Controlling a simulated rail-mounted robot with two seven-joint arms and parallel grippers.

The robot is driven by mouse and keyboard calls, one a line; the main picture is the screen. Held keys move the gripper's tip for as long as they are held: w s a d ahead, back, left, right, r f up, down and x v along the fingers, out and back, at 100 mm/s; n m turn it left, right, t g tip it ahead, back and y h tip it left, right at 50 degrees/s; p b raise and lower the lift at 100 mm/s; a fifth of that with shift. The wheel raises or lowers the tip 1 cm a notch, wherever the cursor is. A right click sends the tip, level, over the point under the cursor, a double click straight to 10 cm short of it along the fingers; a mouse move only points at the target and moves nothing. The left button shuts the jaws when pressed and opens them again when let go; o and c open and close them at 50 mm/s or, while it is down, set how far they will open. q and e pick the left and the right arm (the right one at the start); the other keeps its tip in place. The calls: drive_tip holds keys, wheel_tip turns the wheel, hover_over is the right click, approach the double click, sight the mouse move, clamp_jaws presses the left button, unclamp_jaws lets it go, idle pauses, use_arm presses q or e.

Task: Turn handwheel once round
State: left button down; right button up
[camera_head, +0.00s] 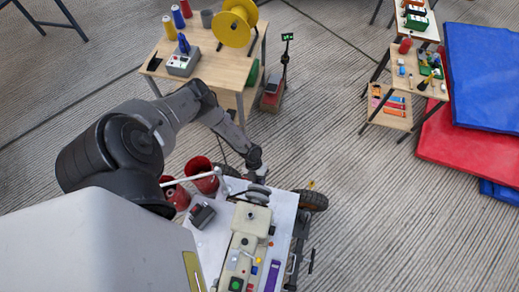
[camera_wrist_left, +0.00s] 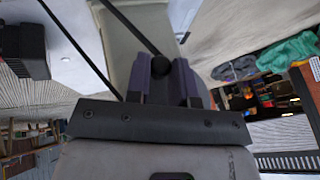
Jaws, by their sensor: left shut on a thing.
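The handwheel (camera_head: 259,191) sits at the far end of the cream machine (camera_head: 250,222) on a white-topped cart, and my arm partly covers it in the head view. My left gripper (camera_head: 256,174) reaches down to it from the far side. In the left wrist view my left gripper (camera_wrist_left: 165,85) has its two dark fingers around a round black knob (camera_wrist_left: 160,67), which appears to belong to the handwheel. Thin dark bars run past the fingers there. The exact finger contact is hard to see. My right gripper is not in view.
Red buckets (camera_head: 203,176) and a dark grey box (camera_head: 203,215) are left of the machine. A wooden table (camera_head: 232,70) with a yellow reel (camera_head: 234,22) stands behind. Blue mats (camera_head: 485,75) and a red mat (camera_head: 465,140) lie at right. Open floor lies right of the cart.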

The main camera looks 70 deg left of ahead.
use_arm(q)
drive_tip(key=r+g+y+p, duration=0.1)
drive_tip(key=g+p, duration=0.1)
drive_tip(key=p, duration=0.3)
drive_tip(key=shift+s+r+n+y, duration=0.1)
drive_tip(key=shift+r+n+y, duration=0.05)
drive_tip(key=shift+n+y, duration=0.2)
drive_tip(key=shift+g+y+p, duration=0.55)
drive_tip(key=shift+g+p, duration=0.05)
drive_tip(key=shift+g, duration=0.3)
drive_tip(key=shift+s+a+n+g+y, duration=0.1)
drive_tip(key=shift+n+g+y, duration=0.15)
drive_tip(key=shift+g+y, duration=0.35)
drive_tip(key=shift+s+a+n+g+y, duration=0.1)
drive_tip(key=shift+n+g+y, duration=0.1)
drive_tip(key=shift+g+y, duration=0.35)
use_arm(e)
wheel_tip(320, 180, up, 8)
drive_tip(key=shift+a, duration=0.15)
use_arm(q)
drive_tip(key=shift+r+g, duration=0.1)
drive_tip(key=shift+g, duration=0.25)
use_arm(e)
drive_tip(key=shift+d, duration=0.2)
use_arm(q)
drive_tip(key=c, duration=1)
unclamp_jaws()
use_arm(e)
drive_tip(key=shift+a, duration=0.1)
